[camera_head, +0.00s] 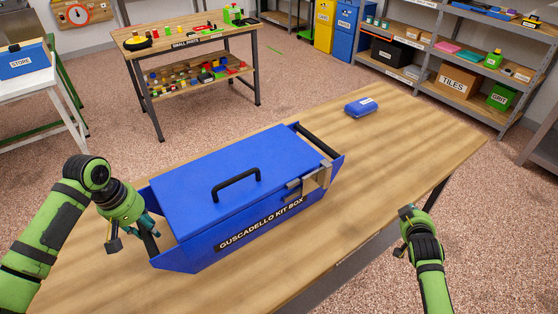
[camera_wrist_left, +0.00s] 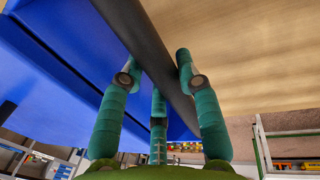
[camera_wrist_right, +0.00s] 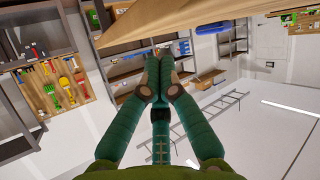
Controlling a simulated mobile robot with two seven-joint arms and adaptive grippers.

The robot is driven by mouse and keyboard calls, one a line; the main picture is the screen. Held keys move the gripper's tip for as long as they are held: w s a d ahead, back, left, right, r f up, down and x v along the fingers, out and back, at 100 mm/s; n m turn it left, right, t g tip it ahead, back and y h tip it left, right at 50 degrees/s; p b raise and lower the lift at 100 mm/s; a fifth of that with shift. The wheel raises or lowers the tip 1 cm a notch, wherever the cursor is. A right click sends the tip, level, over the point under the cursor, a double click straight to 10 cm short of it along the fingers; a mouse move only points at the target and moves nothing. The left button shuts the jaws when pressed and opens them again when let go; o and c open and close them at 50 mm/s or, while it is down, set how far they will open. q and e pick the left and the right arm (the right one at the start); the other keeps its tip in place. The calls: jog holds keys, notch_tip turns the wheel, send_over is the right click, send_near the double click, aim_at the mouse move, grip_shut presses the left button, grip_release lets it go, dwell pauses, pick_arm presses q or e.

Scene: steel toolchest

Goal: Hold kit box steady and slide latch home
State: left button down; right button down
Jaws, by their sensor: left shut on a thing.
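The blue kit box (camera_head: 205,245) stands on the wooden table with its lid (camera_head: 200,170) down and a black handle on top. A metal latch (camera_head: 316,180) sits at the right end of its front face; I cannot tell how far it is slid. My left gripper (camera_head: 150,238) is shut on the black end bar at the box's left end. In the left wrist view its fingers (camera_wrist_left: 160,78) close around this bar (camera_wrist_left: 150,50). My right gripper (camera_head: 405,212) is apart from the box, near the table's front right edge. In the right wrist view its fingers (camera_wrist_right: 158,75) are together and empty.
A parts bench (camera_head: 190,45) and loaded shelves (camera_head: 455,75) stand farther off.

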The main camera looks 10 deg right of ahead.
pick_arm(q)
jog(key=shift+f, duration=0.1)
pick_arm(e)
jog(key=w+a+r+m+t+y, duration=0.1)
jog(key=a+r+m+t+y, duration=0.3)
jog(key=a+r+m, duration=0.4)
pick_arm(q)
jog(key=shift+a, duration=0.1)
pick_arm(e)
notch_tip(320, 180, up, 8)
jog(key=m+t+y, duration=0.3)
jog(key=m+y, duration=0.1)
jog(key=m, duration=0.3)
send_over(317, 180)
jog(key=s+d, duration=0.2)
jog(key=d, duration=0.3)
jog(key=shift+w+a+f, duration=0.1)
jog(key=shift+a, duration=0.1)
